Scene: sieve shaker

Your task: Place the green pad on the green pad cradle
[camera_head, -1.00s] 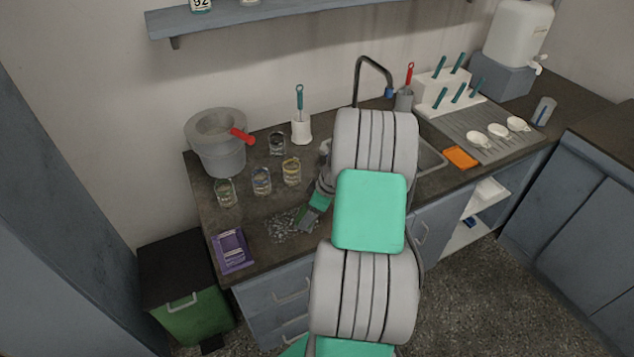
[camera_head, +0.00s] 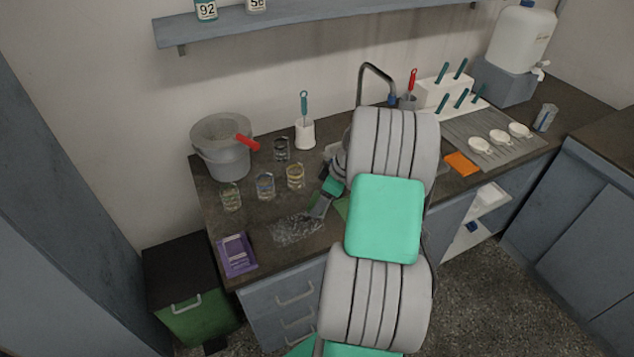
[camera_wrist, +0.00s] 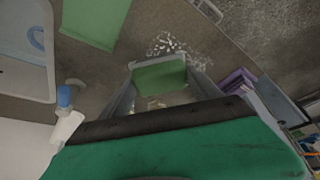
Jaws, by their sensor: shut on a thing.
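My gripper (camera_wrist: 160,85) is shut on the green pad (camera_wrist: 158,76), a small flat green block that shows between the two fingers in the wrist view. In the head view my gripper (camera_head: 320,205) is over the counter, just beyond the pale scattered bits; the pad is hard to make out there. A flat light green sheet (camera_wrist: 97,20) lies on the counter at the top left of the wrist view, apart from the held pad. Its corner (camera_head: 341,208) shows beside my arm in the head view. I cannot tell which thing is the green pad cradle.
Pale bits (camera_head: 297,229) lie scattered near the counter's front. A purple item (camera_head: 237,255) lies at the front left corner. Several glass jars (camera_head: 265,186) and a grey bucket (camera_head: 222,150) stand behind. The sink and tap (camera_head: 375,72) are partly behind my arm.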

